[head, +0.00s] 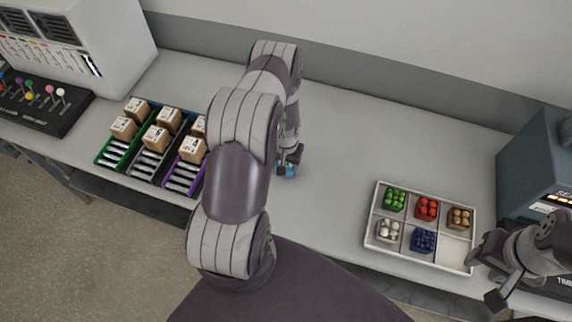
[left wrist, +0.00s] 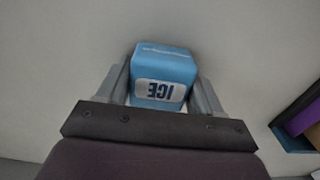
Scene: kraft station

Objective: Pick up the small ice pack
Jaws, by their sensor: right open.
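The small ice pack (left wrist: 163,68) is a light blue block with a white label reading ICE, upside down in the left wrist view. It sits between the two fingers of my left gripper (left wrist: 164,88), which lie close against its sides. In the head view a bit of the blue ice pack (head: 290,171) shows at my left gripper (head: 289,164), over the middle of the table; my arm hides part of this area. I cannot tell whether it touches the table. My right gripper (head: 485,278) is open and empty, beside the right end of the white tray.
The white divided tray (head: 379,187) holds green, red, brown, white and blue items; one compartment is bare. Green, grey and purple bins (head: 112,153) with small cartons (head: 155,138) stand left of my left arm. A dark grey machine (head: 530,165) stands far right. The back table is clear.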

